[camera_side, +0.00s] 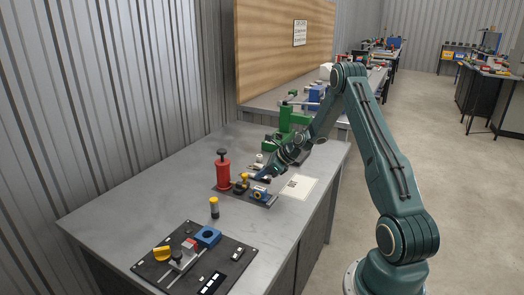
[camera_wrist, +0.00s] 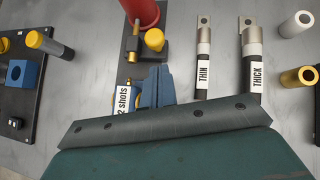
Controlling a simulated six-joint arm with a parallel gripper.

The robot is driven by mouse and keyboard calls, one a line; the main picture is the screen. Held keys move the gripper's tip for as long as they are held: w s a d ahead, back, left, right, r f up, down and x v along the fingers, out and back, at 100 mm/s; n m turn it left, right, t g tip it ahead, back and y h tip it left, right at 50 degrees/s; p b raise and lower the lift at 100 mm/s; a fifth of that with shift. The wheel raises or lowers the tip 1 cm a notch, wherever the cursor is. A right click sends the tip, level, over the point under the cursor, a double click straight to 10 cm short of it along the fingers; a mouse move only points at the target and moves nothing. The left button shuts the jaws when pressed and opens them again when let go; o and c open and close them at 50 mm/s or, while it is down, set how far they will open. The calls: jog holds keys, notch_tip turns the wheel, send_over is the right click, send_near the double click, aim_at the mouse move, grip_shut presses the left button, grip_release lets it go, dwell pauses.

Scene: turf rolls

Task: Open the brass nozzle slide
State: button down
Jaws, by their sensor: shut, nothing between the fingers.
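The brass nozzle (camera_wrist: 132,54) is a small brass piece on a dark plate at the foot of the red cylinder (camera_wrist: 143,10). In the side view my gripper (camera_side: 263,177) is low over the plate, right of the knob. I cannot tell whether it touches.
A blue fitting (camera_side: 259,193) is on the same plate. A yellow-capped cylinder (camera_side: 214,208) stands nearer, beside a dark board (camera_side: 215,258) with several parts. A green press (camera_side: 287,130) is behind. Tools labelled THIN (camera_wrist: 203,60) and THICK (camera_wrist: 251,60) lie to the right.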

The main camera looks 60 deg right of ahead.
jog(key=shift+w+a, duration=0.15)
jog(key=shift+w, duration=0.4)
jog(key=shift+w+a, duration=0.15)
jog(key=shift+w, duration=0.35)
jog(key=shift+w+a, duration=0.15)
jog(key=shift+w, duration=0.5)
jog(key=shift+s, duration=0.1)
jog(key=s, duration=0.1)
jog(key=s+d, duration=0.1)
jog(key=s, duration=0.2)
jog(key=shift+s+d+r, duration=0.2)
jog(key=shift+r, duration=0.1)
jog(key=v, duration=0.9)
